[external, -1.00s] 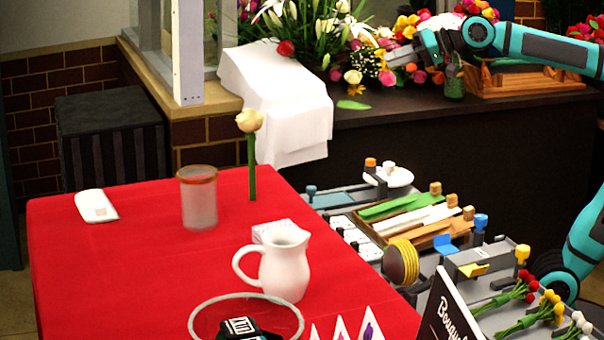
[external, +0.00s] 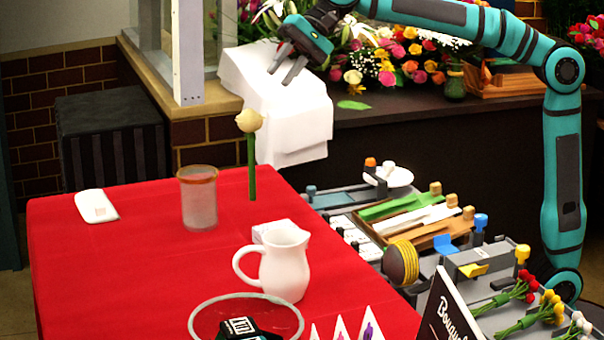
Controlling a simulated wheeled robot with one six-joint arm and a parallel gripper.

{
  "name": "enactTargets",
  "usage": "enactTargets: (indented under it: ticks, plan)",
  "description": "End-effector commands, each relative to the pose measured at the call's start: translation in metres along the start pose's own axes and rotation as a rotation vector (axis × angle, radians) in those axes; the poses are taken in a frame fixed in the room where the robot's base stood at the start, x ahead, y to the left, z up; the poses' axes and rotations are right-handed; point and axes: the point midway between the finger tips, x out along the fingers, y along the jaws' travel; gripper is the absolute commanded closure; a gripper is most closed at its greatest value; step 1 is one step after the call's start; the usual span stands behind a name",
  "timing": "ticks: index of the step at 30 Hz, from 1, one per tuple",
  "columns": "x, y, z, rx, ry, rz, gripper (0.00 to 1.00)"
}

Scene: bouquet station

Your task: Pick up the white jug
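The white jug (external: 286,266) stands upright on the red-clothed table (external: 120,275), its handle toward the left and its spout toward the right. My gripper (external: 281,76) is up at the back, over the white cloth that hangs from the counter. It is well above and behind the jug in the picture. Its two fingers point down and left and are apart, with nothing between them.
Near the jug are a frosted glass (external: 199,198), an upright cream flower (external: 250,150), a small white box (external: 272,231), a glass ring (external: 246,312) and pointed cards (external: 342,329). A tool rack (external: 420,215) lies right of the table. The table's left front is clear.

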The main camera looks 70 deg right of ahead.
Motion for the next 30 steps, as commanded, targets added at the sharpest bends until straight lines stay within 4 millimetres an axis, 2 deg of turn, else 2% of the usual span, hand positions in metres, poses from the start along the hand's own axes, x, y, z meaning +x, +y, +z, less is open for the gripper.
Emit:
enactTargets:
  ticks: [1,6,15,24,30]
  plan:
    - [0.017,-0.010,0.006,0.024,-0.035,0.023,0.72]
    - [0.063,-0.035,0.032,0.116,-0.147,0.103,0.72]
    - [0.143,-0.066,0.086,0.259,-0.319,0.280,0.72]
    - [0.220,-0.077,0.146,0.371,-0.449,0.496,0.72]
    - [0.252,-0.076,0.175,0.412,-0.492,0.606,0.72]
